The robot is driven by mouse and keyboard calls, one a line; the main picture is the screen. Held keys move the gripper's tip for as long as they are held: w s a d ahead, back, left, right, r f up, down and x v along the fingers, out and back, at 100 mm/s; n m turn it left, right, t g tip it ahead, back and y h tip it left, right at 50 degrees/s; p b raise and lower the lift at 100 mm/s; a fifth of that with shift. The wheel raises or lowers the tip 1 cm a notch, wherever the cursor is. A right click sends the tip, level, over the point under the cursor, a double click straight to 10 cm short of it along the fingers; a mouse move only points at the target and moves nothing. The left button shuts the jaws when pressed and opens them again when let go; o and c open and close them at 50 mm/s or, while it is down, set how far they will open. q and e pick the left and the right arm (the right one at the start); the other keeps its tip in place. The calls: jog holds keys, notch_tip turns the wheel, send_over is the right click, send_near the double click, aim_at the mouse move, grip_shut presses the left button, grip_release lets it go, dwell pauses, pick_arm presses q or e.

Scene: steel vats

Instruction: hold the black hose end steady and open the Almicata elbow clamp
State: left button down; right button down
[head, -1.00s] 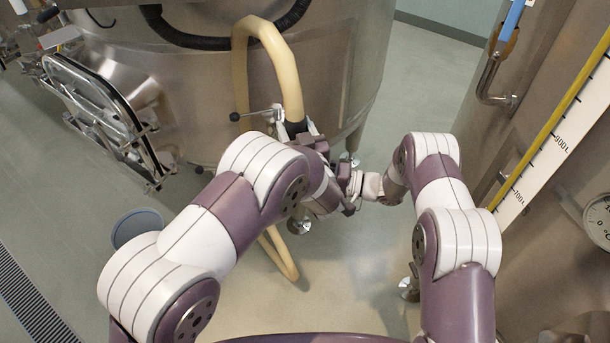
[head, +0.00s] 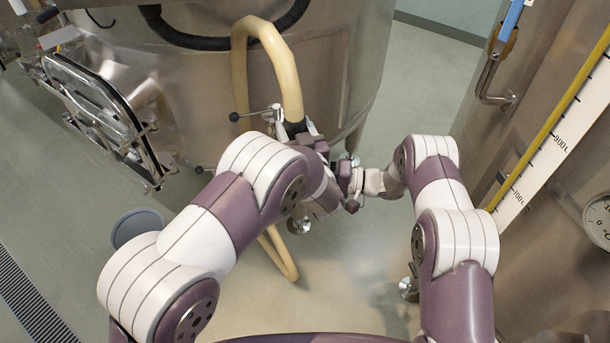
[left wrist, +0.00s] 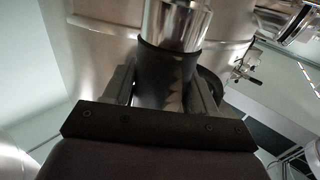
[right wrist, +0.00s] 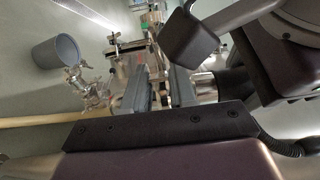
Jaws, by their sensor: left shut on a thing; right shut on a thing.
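The black hose end (head: 294,127) is at the lower end of the cream hose, in front of the vat in the head view. My left gripper (head: 299,132) is shut on it. In the left wrist view the black hose end (left wrist: 166,72) sits between the fingers, with a shiny metal pipe directly above it. My right gripper (right wrist: 160,92) is shut on a small metal part beside the hose end, apparently the elbow clamp (right wrist: 160,78). My left arm and fingers hide most of the clamp in the head view. No Almicata label is readable.
The cream hose (head: 240,75) loops down the steel vat (head: 190,75). An open hatch door (head: 92,105) is at left. A grey bucket (head: 137,225) stands on the floor. Another vat (head: 560,200) with a scale and dial is close to my right arm.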

jog(key=shift+w+d+n+g+h, duration=0.15)
jog(key=shift+d+n+g, duration=0.35)
jog(key=shift+n+g, duration=0.75)
jog(key=shift+s+d+n+g+h, duration=0.1)
jog(key=shift+d+n+g, duration=0.55)
jog(key=shift+g, duration=1.1)
jog(key=shift+w+d+n+g+h, duration=0.15)
jog(key=shift+d+n+g, duration=0.25)
jog(key=shift+n+g, duration=0.85)
jog(key=shift+d+g, duration=0.1)
jog(key=shift+g, duration=0.55)
jog(key=c, duration=1)
grip_release()
